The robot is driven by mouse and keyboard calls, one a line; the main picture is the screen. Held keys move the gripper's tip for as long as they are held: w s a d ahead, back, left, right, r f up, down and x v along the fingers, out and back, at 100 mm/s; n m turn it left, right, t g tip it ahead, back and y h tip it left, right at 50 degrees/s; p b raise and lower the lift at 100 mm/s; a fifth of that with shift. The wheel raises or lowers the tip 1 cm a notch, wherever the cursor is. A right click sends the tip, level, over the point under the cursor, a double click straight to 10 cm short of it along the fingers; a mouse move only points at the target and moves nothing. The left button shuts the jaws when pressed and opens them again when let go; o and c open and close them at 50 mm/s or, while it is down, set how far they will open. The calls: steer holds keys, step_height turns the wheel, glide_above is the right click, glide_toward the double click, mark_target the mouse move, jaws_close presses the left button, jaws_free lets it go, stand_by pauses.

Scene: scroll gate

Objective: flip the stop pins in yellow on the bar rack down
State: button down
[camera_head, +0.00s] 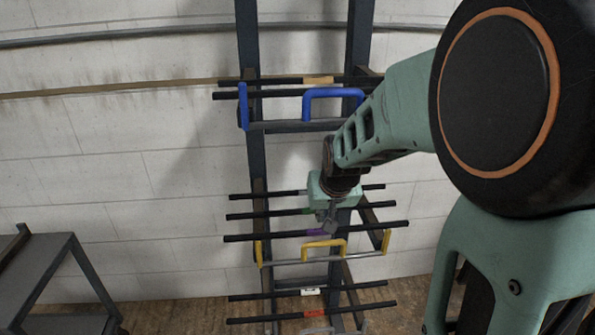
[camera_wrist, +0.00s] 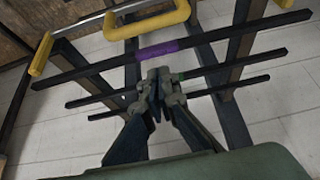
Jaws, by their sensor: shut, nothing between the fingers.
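The bar rack (camera_head: 252,150) stands against the wall, with dark posts and tiers of dark bars. In the wrist view, the yellow U-shaped handle (camera_wrist: 150,22) and a yellow end pin (camera_wrist: 41,54) show beyond the bars. My gripper (camera_head: 330,226) is shut and empty, at the lower tier's bars near the purple-marked bar (camera_wrist: 201,42). Contact with a bar cannot be told.
A blue pin (camera_head: 243,106) and blue U-shaped handle (camera_head: 333,93) are on the upper tier. More bars lie below the yellow pins, one with a red band (camera_head: 315,313). A grey cart (camera_head: 45,262) stands at left. Floor between cart and rack is clear.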

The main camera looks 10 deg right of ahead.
steer(key=shift+s+f, duration=0.3)
steer(key=shift+f, duration=0.4)
steer(key=shift+s+f, duration=0.3)
steer(key=shift+f, duration=0.4)
steer(key=shift+s+f, duration=0.3)
steer(key=shift+f, duration=0.4)
steer(key=shift+f+b, duration=0.15)
steer(key=shift+b, duration=0.5)
steer(key=shift+s+t, duration=0.1)
steer(key=shift+t, duration=0.2)
